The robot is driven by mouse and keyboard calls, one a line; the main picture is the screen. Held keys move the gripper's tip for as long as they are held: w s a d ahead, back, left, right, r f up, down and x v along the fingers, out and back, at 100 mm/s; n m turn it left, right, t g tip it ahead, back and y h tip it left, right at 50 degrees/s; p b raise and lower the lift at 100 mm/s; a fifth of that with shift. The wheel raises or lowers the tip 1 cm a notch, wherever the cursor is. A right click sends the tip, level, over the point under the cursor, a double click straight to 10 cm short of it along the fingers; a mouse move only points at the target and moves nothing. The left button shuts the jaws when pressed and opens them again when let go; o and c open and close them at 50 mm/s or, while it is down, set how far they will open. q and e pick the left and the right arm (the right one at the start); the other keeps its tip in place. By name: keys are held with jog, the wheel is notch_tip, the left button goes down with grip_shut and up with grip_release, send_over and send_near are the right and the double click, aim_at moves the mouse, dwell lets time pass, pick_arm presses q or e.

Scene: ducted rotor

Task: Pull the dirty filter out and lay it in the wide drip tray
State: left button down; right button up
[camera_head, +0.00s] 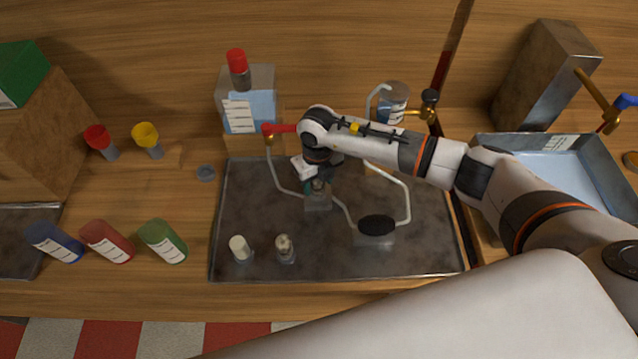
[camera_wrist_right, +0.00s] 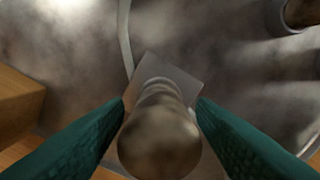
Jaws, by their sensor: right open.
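A brown, mottled, round-topped piece, which looks like the dirty filter (camera_wrist_right: 160,143), stands in a square grey holder (camera_wrist_right: 178,77) in the right wrist view. My right gripper (camera_wrist_right: 160,125) is open, with its teal fingers on either side of the filter; I cannot tell whether they touch it. In the head view my right gripper (camera_head: 318,184) points down over the holder (camera_head: 318,203) and hides the filter. A wide, shallow metal tray (camera_head: 606,206) with a label and a pale blue inside stands at the right; it may be the drip tray. My left gripper is out of view.
On the dark board (camera_head: 330,262) stand a white-topped cylinder (camera_head: 239,247), a mottled cylinder (camera_head: 285,247) and a black-topped block (camera_head: 376,228). Tubing (camera_head: 405,205) runs beside the holder. A dark red post (camera_head: 453,45) rises before the right tray. Coloured bottles (camera_head: 107,241) lie left.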

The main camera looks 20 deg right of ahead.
jog(key=c, duration=0.9)
jog(key=shift+r+p, duration=0.4)
jog(key=shift+r, duration=0.25)
jog(key=shift+r+p, duration=1.1)
jog(key=shift+r, duration=0.6)
